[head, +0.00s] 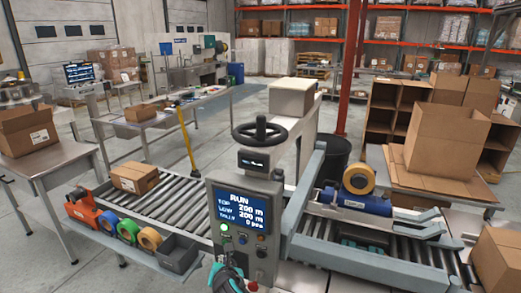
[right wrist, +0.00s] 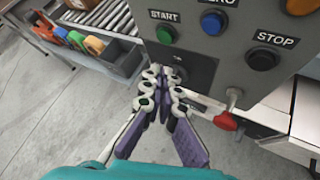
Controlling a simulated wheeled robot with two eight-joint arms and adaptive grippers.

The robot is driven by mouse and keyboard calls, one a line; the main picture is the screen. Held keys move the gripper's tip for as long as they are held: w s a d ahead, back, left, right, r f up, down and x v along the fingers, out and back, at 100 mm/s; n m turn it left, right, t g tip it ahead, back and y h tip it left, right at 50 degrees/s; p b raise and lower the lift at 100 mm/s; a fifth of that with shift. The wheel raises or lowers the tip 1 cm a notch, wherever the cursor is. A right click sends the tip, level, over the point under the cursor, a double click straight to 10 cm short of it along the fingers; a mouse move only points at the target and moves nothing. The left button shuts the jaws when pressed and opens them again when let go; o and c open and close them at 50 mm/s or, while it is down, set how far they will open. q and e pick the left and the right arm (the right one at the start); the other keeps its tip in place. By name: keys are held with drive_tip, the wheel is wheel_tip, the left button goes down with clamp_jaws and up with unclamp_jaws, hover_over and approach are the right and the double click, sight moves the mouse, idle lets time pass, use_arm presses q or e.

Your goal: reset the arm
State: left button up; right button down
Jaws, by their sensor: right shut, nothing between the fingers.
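My right gripper (head: 224,272) is at the bottom middle of the head view, low in front of the grey control panel (head: 241,247). In the right wrist view its purple-padded fingers (right wrist: 161,78) are closed together and empty, pointing at the panel's lower part. Whether the tips touch the panel I cannot tell. The panel's green START button (right wrist: 165,34) is just above the fingertips. A blue button (right wrist: 213,23) and the STOP button (right wrist: 262,60) are to the right. A red-tipped lever (right wrist: 226,121) is at the panel's lower right. My left gripper is not in view.
A roller conveyor (head: 185,203) with a carton (head: 134,178) runs left of the panel. Tape rolls (head: 127,231) and a grey bin (head: 178,253) line its front edge. A tape machine (head: 355,200) stands right. Open floor (head: 100,270) lies at lower left.

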drive_tip(key=s+d+r+m+g+h, duration=0.15)
drive_tip(key=s+d+m, duration=0.25)
drive_tip(key=d+m, duration=0.5)
drive_tip(key=s+d+r+m+h, duration=0.1)
drive_tip(key=s+d+r+m, duration=0.25)
drive_tip(key=d+m, duration=0.6)
drive_tip(key=s+d+f+m+g, duration=0.1)
drive_tip(key=s+d+m, duration=0.5)
drive_tip(key=s+m, duration=0.1)
drive_tip(key=s+d+f+m+g, duration=0.2)
drive_tip(key=s+d+m, duration=0.5)
drive_tip(key=s+m, duration=0.1)
drive_tip(key=shift+s+d+f, duration=0.2)
drive_tip(key=shift+s+f, duration=0.05)
drive_tip(key=shift+s, duration=0.35)
